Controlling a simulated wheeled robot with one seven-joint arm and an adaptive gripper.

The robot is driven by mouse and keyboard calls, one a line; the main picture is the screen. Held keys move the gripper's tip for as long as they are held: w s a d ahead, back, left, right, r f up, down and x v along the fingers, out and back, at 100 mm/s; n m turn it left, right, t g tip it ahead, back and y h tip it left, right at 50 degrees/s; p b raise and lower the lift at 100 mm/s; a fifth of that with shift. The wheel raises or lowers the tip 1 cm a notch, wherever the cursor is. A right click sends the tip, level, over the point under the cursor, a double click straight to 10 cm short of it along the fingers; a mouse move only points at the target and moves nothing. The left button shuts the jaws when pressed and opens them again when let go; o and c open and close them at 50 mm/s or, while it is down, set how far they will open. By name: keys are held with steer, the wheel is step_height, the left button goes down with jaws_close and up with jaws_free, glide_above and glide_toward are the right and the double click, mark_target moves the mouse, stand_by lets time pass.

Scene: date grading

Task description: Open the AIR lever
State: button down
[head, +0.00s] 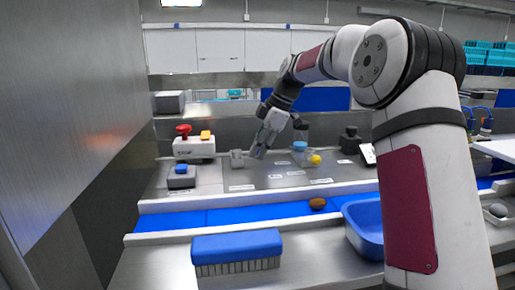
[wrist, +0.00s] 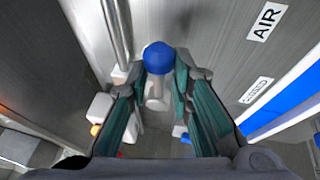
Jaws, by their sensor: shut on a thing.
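The AIR lever shows in the wrist view as a blue rounded knob (wrist: 158,56) on a pale stem, between my fingers. A white label reading AIR (wrist: 266,20) lies on the grey metal panel to its upper right. My gripper (wrist: 160,76) is shut on the lever, with a green-lined finger on each side just below the knob. In the head view my gripper (head: 259,150) is low over the back metal panel, and I cannot make out the lever there.
A white box (head: 195,149) with red and yellow buttons and a grey box (head: 181,182) with a blue button stand left. A yellow ball (head: 315,159) is right of my gripper. In front are a blue belt (head: 245,214) with a brown date (head: 317,203), a brush (head: 237,250) and a blue tub (head: 362,211).

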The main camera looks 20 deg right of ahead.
steer(key=shift+w+d+r, duration=0.1)
steer(key=shift+d, duration=0.1)
steer(key=c, duration=1.4)
jaws_free()
steer(key=v, duration=1.2)
